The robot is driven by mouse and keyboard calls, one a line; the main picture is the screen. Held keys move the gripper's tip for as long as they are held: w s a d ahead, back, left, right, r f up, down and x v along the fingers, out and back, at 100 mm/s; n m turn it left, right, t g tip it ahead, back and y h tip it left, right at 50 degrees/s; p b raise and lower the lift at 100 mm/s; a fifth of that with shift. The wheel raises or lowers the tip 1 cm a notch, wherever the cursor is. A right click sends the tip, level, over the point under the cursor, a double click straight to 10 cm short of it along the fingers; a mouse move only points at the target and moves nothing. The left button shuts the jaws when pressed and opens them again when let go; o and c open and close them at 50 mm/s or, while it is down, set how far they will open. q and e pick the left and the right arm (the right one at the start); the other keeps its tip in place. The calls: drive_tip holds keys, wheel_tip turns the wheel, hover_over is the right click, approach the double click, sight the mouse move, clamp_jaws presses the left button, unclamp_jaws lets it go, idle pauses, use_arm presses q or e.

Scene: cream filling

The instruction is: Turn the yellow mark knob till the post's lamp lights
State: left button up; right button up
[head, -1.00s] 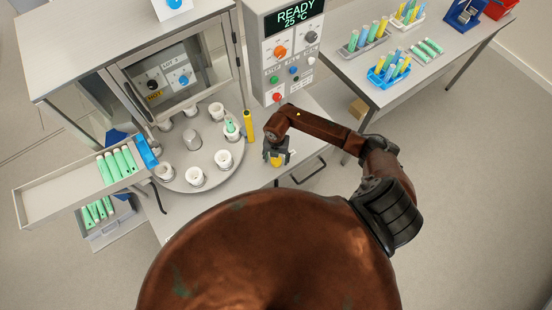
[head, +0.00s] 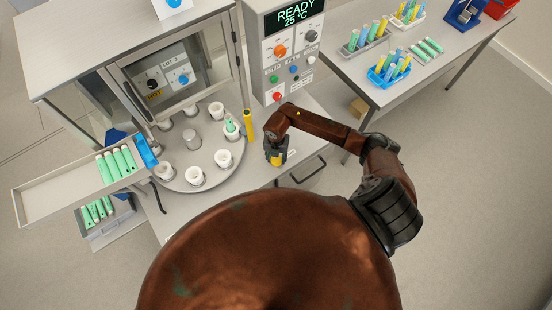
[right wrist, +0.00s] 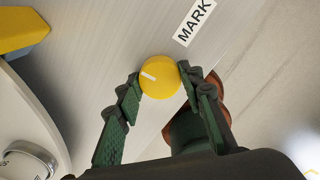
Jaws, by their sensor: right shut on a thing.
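The yellow mark knob (right wrist: 160,78) sits on the grey bench top with a white line on its face, beside a label reading MARK (right wrist: 194,20). In the right wrist view the line points to the upper left. My right gripper (right wrist: 159,80) is shut on the knob, one finger at each side. In the head view my right gripper (head: 275,158) hides much of the knob. The yellow post (head: 248,126) stands upright just left of my right gripper; I cannot make out a lit lamp on it. My left gripper is not in view.
A round turntable (head: 183,178) with several white cups lies left of the post. A control panel (head: 284,60) reading READY 25 °C stands behind. A tray (head: 60,192) of green tubes is at left. A side table (head: 345,72) with tube racks is at right.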

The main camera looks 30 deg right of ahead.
sight(276, 159)
drive_tip(key=n+b, duration=0.3)
drive_tip(key=n, duration=0.1)
drive_tip(key=shift+f+b, duration=0.1)
drive_tip(key=shift+b, duration=0.2)
drive_tip(key=shift+n+b, duration=0.6)
drive_tip(key=shift+n, duration=0.4)
drive_tip(key=o, duration=1.2)
drive_tip(key=shift+c, duration=0.2)
drive_tip(key=shift+r, duration=0.2)
wheel_tip(276, 159, up, 12)
